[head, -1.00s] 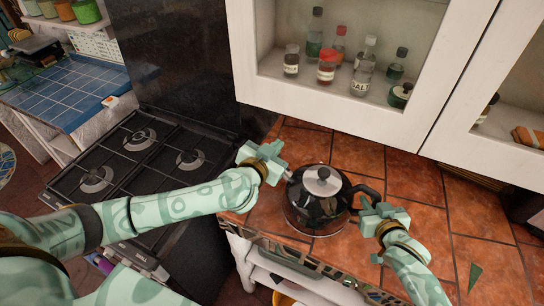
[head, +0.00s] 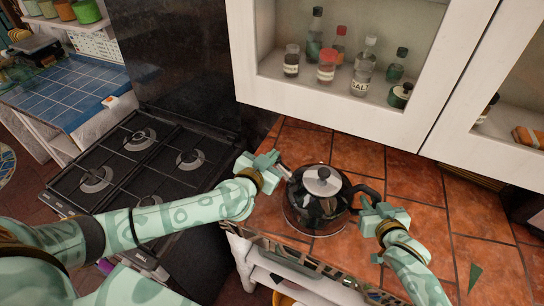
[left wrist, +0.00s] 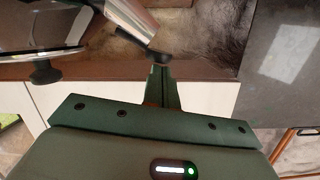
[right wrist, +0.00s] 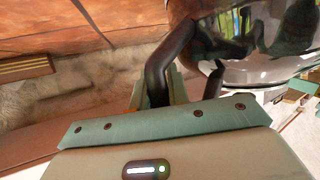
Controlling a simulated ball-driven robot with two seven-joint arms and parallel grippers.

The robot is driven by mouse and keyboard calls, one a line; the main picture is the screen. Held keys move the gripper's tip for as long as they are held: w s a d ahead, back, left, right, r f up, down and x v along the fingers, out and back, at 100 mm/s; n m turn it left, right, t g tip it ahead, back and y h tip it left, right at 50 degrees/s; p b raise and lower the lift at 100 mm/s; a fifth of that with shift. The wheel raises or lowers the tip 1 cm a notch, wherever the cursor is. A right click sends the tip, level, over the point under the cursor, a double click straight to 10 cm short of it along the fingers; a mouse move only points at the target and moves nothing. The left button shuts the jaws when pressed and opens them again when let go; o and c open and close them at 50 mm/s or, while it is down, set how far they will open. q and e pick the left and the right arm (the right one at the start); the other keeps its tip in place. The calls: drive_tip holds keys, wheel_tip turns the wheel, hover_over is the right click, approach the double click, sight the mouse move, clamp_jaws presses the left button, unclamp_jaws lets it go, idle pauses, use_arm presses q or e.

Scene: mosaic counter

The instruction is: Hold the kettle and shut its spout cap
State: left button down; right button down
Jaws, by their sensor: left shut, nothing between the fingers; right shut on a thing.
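The kettle (head: 318,212), dark and glossy with a steel lid, stands upright on the tiled counter. Its black handle (right wrist: 165,65) is between the fingers of my right gripper (head: 370,211), which is shut on it. The steel spout (left wrist: 128,18) points left, toward my left gripper (head: 274,161). A small dark spout cap (left wrist: 157,55) shows at the spout's end in the left wrist view. My left gripper is shut and empty, with its fingertips (left wrist: 162,75) right beside the cap. I cannot tell whether they touch, or whether the cap is fully closed.
A black gas stove (head: 140,165) stands left of the counter. A white wall cabinet (head: 400,125) with bottles and jars hangs behind the kettle. The orange tiles (head: 410,170) right of the kettle are mostly clear. The counter's front edge is close to the kettle.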

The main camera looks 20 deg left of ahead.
use_arm(q)
drive_tip(key=shift+a+f, duration=0.15)
drive_tip(key=shift+a, duration=0.25)
idle(0.5)
drive_tip(key=shift+w+a+f, duration=0.15)
drive_tip(key=shift+a+f, duration=0.6)
drive_tip(key=shift+f, duration=0.3)
drive_tip(key=s+a+r, duration=0.4)
drive_tip(key=s+a, duration=0.2)
drive_tip(key=s, duration=0.3)
drive_tip(key=shift+a, duration=0.2)
